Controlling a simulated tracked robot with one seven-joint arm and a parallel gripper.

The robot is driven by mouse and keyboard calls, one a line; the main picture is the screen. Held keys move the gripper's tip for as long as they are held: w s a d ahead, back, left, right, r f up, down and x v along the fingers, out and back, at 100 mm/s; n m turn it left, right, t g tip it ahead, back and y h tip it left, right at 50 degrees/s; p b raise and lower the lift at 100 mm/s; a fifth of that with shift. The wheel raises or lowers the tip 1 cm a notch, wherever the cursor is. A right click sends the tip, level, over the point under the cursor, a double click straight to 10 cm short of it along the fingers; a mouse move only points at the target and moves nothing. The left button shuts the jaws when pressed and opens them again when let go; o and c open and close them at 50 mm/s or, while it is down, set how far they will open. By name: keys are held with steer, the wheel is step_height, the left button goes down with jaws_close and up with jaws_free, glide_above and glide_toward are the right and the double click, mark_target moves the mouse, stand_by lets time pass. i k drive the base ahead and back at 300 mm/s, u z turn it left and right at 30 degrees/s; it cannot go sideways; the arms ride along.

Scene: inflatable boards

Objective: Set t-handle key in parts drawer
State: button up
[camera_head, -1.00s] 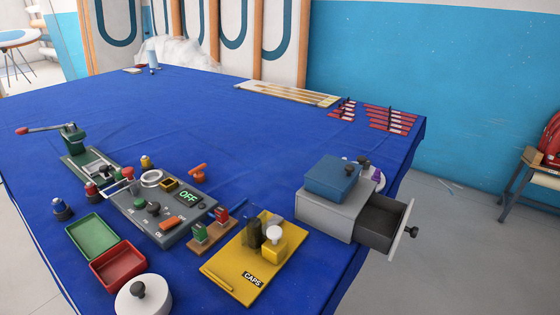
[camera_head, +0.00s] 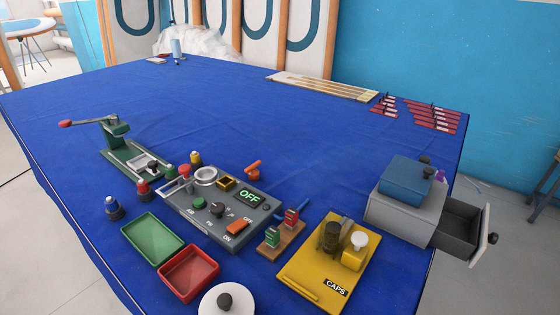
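The parts drawer (camera_head: 462,229) is a dark tray with a light front and a round dark knob. It is pulled out of the right side of a grey cabinet (camera_head: 404,212) at the table's right edge. The part of its inside that I see looks empty. A small orange-red piece with a bar-like top (camera_head: 253,170) stands behind the grey control panel; it may be the t-handle key, but I cannot tell for sure. My gripper is not in view.
A blue box (camera_head: 406,178) sits on the cabinet. The grey OFF panel (camera_head: 220,207), green tray (camera_head: 152,239), red tray (camera_head: 189,273), yellow CAPS board (camera_head: 315,271) and green lever press (camera_head: 128,150) crowd the front. The blue tabletop (camera_head: 240,105) behind is mostly clear.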

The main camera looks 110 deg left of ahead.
mark_target(453, 232)
steer(key=u, duration=0.05)
steer(key=k, duration=2.45)
steer(key=u, duration=1.85)
steer(key=i, duration=1.05)
steer(key=z, duration=0.05)
